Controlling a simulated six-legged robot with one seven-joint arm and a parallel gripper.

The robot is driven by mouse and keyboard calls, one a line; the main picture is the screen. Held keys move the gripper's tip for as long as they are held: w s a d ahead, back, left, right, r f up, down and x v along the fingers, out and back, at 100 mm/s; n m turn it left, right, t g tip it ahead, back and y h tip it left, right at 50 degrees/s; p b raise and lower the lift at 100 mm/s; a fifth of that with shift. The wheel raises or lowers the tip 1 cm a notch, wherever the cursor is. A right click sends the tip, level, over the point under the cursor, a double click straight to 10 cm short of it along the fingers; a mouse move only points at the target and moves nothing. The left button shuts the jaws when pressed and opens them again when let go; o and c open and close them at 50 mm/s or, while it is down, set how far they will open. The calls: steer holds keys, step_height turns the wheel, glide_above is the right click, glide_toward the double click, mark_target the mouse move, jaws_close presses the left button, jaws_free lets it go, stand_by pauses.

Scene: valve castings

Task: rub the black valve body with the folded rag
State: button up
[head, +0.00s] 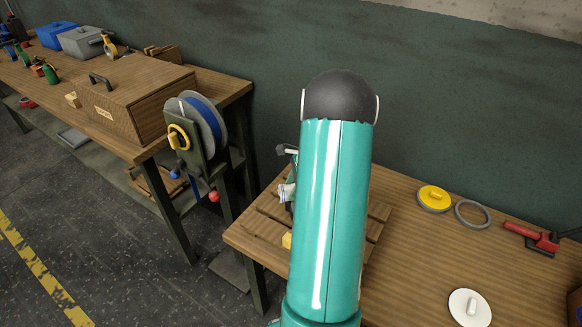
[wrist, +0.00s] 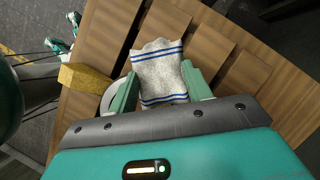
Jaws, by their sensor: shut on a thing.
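My gripper (wrist: 160,85) is shut on the folded rag (wrist: 160,70), which is white with blue stripes and sits between the two green fingers in the wrist view. It is over a slatted wooden board (wrist: 205,40). A pale round rim (wrist: 110,97) shows partly behind the left finger; I cannot tell what it belongs to. In the head view my arm hides the gripper and rag. A grey and dark metal piece (head: 287,191) shows at the arm's left edge, mostly hidden. I cannot make out the black valve body clearly, nor whether the rag touches it.
A yellowish block (wrist: 85,77) lies left of the gripper. On the right of the bench (head: 400,270) are a yellow disc (head: 433,198), a grey ring (head: 473,214), a white disc (head: 469,307) and a red tool (head: 531,238). A reel (head: 205,122) stands at the left bench.

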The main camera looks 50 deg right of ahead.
steer(key=shift+d+r, duration=0.1)
steer(key=shift+r, duration=0.85)
steer(key=shift+w+r, duration=0.2)
steer(key=shift+r, duration=0.05)
steer(key=shift+s+r, duration=0.15)
steer(key=shift+r, duration=2.45)
